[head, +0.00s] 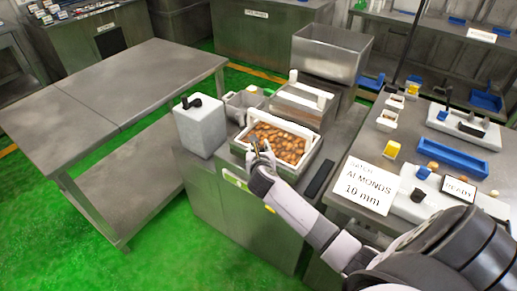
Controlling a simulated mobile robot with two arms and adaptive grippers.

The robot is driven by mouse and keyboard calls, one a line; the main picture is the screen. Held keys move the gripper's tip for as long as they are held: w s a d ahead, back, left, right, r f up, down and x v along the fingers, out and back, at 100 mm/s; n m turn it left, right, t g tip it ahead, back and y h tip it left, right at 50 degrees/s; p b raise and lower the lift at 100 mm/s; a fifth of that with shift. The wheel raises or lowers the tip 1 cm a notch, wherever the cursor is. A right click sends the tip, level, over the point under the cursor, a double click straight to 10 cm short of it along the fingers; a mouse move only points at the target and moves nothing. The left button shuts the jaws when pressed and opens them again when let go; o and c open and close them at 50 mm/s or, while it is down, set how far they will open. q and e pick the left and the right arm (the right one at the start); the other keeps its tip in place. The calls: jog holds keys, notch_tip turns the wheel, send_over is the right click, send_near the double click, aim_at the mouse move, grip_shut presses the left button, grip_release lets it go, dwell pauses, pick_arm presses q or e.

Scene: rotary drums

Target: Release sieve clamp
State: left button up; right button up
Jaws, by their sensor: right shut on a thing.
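The sieve (306,134) is a white rectangular frame full of brown almonds (278,142). It sits on top of a steel machine cabinet (240,215) in the middle of the head view. My right gripper (256,153) reaches in from the lower right and is at the sieve's front edge. It is shut on the sieve clamp there, which the fingers mostly hide, so the clamp's position cannot be told. My left gripper is out of view.
A white box with a black handle (202,128) stands left of the sieve. A steel hopper (331,55) rises behind. At right, a bench holds an "ALMONDS 10 mm" card (371,184), a blue tray (452,158) and small containers. A bare steel table (110,90) stands left.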

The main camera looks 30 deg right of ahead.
jog(key=shift+c, duration=0.6)
jog(key=shift+m+h, duration=0.4)
jog(key=shift+a+r+m+g+h+p, duration=0.1)
jog(key=shift+m+g+h+p, duration=0.2)
jog(key=shift+g+p, duration=0.1)
jog(key=shift+w+m+g+h+p, duration=0.1)
jog(key=shift+m+g+h+p, duration=0.25)
jog(key=shift+m+g+h, duration=1.45)
jog(key=shift+m, duration=0.3)
jog(key=shift+m+g+h, duration=0.5)
jog(key=shift+m+g, duration=0.4)
jog(key=shift+m, duration=0.1)
